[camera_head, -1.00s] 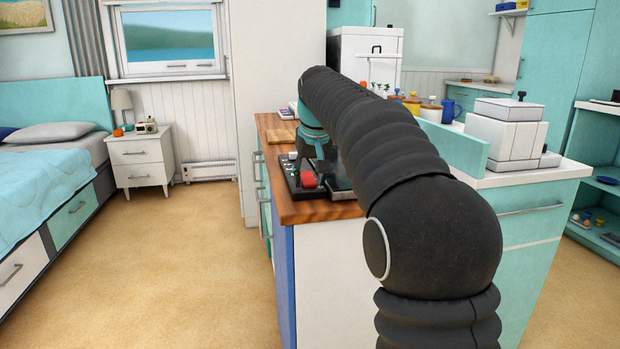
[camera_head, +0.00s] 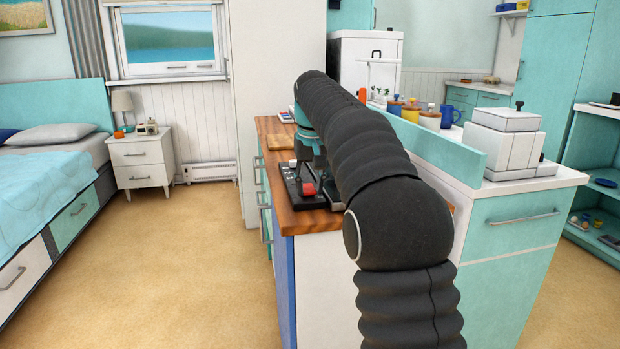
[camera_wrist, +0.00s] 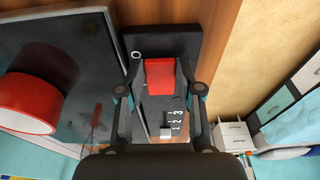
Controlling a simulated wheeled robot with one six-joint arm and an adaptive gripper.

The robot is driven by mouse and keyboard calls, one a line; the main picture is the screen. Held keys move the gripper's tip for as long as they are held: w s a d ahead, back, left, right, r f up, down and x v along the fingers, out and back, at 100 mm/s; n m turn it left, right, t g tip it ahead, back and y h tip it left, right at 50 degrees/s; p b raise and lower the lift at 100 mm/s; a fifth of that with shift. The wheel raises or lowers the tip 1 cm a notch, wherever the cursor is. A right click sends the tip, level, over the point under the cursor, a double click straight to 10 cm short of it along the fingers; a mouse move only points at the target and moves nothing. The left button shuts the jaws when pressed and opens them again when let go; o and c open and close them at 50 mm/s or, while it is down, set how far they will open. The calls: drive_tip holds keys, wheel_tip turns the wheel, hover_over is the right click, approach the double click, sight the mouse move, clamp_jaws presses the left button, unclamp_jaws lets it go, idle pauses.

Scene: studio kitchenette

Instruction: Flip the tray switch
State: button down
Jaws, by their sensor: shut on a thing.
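A black control panel (camera_head: 290,182) lies on the wooden counter top. It has a red switch (camera_head: 308,189), which also shows in the wrist view (camera_wrist: 160,76) standing up from the panel (camera_wrist: 180,45). My gripper (camera_wrist: 160,98) is over the panel, with a finger on each side of the red switch and shut on it. In the head view my gripper (camera_head: 309,172) is just above the switch, partly hidden by my arm. The panel also has white marks 1, 2, 3 and a small pale knob (camera_wrist: 166,132) in the wrist view.
A dark glossy plate (camera_wrist: 60,40) with a red-sided round vessel (camera_wrist: 35,105) lies beside the panel. A raised teal divider (camera_head: 440,140) runs along the counter. Jars (camera_head: 411,112) and a white box (camera_head: 505,140) stand behind it. The floor at left is clear.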

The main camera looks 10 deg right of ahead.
drive_tip(key=shift+w+r+g, duration=0.2)
drive_tip(key=shift+w+g, duration=0.15)
drive_tip(key=shift+g, duration=0.45)
drive_tip(key=c, duration=1)
unclamp_jaws()
drive_tip(key=shift+c, duration=0.2)
drive_tip(key=shift+s, duration=0.15)
